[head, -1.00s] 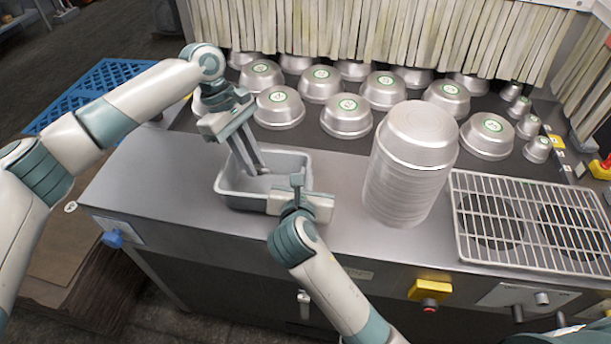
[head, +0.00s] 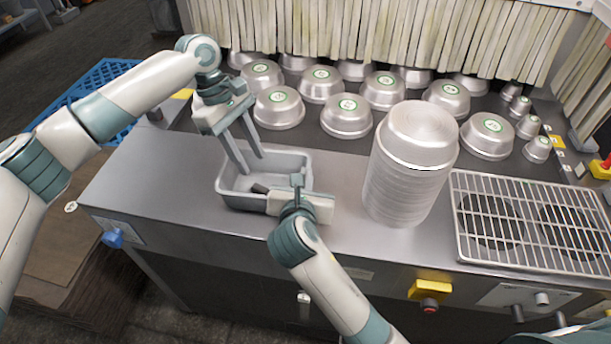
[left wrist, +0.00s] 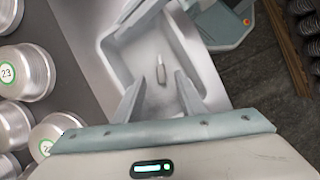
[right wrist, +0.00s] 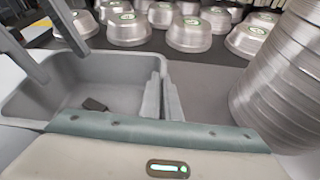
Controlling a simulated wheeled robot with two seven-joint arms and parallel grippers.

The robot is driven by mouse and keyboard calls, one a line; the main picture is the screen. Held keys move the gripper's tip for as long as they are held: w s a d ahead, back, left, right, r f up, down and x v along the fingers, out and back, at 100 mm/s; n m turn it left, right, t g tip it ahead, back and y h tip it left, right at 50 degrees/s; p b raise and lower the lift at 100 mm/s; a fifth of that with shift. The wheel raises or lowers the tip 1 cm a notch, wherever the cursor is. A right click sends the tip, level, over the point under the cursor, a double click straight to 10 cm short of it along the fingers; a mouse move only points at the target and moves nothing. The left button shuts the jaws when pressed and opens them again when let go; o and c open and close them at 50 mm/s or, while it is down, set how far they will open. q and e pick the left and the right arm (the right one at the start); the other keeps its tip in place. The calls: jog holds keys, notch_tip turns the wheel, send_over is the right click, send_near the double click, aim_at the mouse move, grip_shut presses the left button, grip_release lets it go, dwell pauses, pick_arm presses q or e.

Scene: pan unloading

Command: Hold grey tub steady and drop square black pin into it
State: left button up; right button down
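The grey tub (head: 230,185) stands on the steel counter, left of the tall pan stack. The black pin (head: 260,188) lies on the tub's floor; it also shows in the left wrist view (left wrist: 161,72) and the right wrist view (right wrist: 95,104). My left gripper (head: 250,168) is open and empty, its fingertips over the tub, apart from the pin. My right gripper (head: 297,182) is at the tub's near right side. In the right wrist view its fingers (right wrist: 162,95) are close together at the tub's right wall (right wrist: 150,75), shut on it.
A tall stack of metal pans (head: 408,170) stands right of the tub. Several upturned pans (head: 347,117) with green labels lie behind. A wire rack (head: 535,225) is at the right. The counter's left part (head: 150,185) is clear.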

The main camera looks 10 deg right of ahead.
pick_arm(q)
jog(key=v, duration=1)
jog(key=shift+w+r, duration=0.1)
dwell(1.1)
pick_arm(e)
jog(key=c, duration=1.9)
grip_release()
jog(key=shift+s, duration=0.1)
jog(key=v, duration=1.2)
